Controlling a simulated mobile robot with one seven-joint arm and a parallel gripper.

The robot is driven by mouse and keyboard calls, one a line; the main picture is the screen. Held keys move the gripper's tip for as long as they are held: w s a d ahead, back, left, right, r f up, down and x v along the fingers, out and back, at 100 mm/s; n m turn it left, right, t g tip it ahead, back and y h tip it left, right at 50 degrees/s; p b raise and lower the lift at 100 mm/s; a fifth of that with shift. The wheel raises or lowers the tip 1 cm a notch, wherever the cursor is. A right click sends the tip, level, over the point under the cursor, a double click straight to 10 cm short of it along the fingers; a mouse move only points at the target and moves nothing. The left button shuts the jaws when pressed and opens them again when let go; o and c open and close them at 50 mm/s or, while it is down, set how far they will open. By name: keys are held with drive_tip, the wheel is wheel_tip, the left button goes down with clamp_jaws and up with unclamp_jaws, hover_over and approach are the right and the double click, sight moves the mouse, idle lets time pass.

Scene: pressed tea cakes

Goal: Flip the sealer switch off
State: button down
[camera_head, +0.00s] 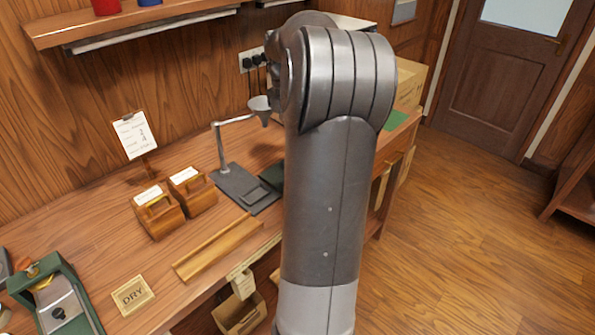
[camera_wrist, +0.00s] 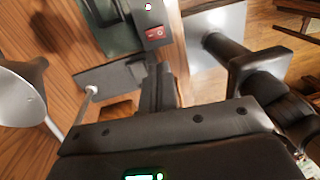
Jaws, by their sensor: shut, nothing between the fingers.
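In the wrist view, a red rocker switch (camera_wrist: 155,33) sits on a dark panel at the end of the green sealer (camera_wrist: 121,38). My gripper (camera_wrist: 158,70) is shut and empty, its fingers pointing toward the switch, apparently a short way from it. I cannot tell whether they touch, or which way the rocker is tilted. In the head view, my arm covers most of the sealer and all of the gripper. Only a dark green edge (camera_head: 271,177) shows beside the arm.
A grey stand (camera_head: 240,185) holding a funnel (camera_head: 262,105) stands close to the sealer; the funnel also shows in the wrist view (camera_wrist: 22,95). Two wooden boxes (camera_head: 158,211), a wooden trough (camera_head: 220,248) and a DRY sign (camera_head: 132,295) lie to the left. Floor is clear at right.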

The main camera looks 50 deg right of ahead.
drive_tip(key=f, duration=0.4)
drive_tip(key=s+f, duration=0.1)
drive_tip(key=f, duration=0.4)
drive_tip(key=s+f, duration=0.1)
drive_tip(key=f, duration=0.4)
